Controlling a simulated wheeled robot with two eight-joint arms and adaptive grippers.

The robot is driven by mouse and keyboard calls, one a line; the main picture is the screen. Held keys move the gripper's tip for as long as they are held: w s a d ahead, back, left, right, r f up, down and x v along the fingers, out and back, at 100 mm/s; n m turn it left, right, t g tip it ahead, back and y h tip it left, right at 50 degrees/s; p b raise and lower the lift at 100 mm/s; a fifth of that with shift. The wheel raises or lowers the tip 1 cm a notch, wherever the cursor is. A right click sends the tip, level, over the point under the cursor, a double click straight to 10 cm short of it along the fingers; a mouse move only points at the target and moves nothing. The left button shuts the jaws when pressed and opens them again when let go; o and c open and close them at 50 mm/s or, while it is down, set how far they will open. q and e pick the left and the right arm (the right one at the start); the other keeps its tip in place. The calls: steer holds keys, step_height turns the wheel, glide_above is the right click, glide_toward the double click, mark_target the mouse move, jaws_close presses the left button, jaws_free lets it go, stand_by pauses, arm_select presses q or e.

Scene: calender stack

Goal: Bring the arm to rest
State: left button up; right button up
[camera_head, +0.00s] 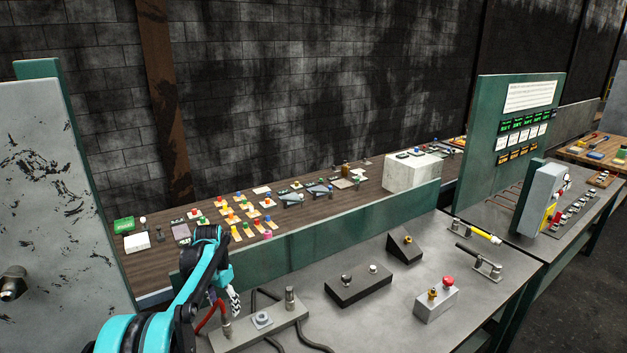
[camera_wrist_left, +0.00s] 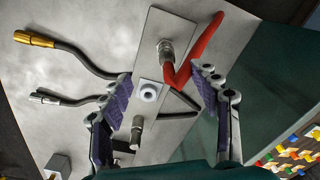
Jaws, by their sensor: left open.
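My left arm comes in from the left in the head view, bent over the grey table. My left gripper (camera_head: 230,302) is partly hidden behind the arm there. In the left wrist view the left gripper (camera_wrist_left: 162,92) shows its two padded fingers wide apart, with nothing between them. Below them is a grey plate (camera_wrist_left: 172,28) with a white round socket (camera_wrist_left: 149,92) and metal fittings; the socket also shows in the head view (camera_head: 262,319). A red hose (camera_wrist_left: 212,40) runs to one fitting. My right gripper is not in view.
Black cables, one with a brass end (camera_wrist_left: 32,39), lie near the plate. A black box (camera_head: 358,288), a dark wedge (camera_head: 405,249) and a grey box with a red button (camera_head: 436,304) stand to the right. A green panel (camera_head: 330,232) edges the table's back.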

arm_select(q)
steer(key=s+d+r+n+t+b, duration=0.15)
steer(key=s+d+r, duration=0.25)
steer(key=s, duration=0.4)
steer(key=s+d+r+n+t+b, duration=0.1)
steer(key=s+d+r+t+b, duration=0.1)
steer(key=s+d+r, duration=0.4)
steer(key=s+d+f+n+t+b, duration=0.1)
steer(key=s+d+f+b, duration=0.1)
steer(key=s+f, duration=0.3)
steer(key=s+d+f+n+t+b, duration=0.1)
steer(key=s+f, duration=0.4)
steer(key=s, duration=0.8)
steer(key=shift+s+d+t+b, duration=0.2)
steer(key=shift+d+t+b, duration=0.3)
steer(key=shift+d+t, duration=0.15)
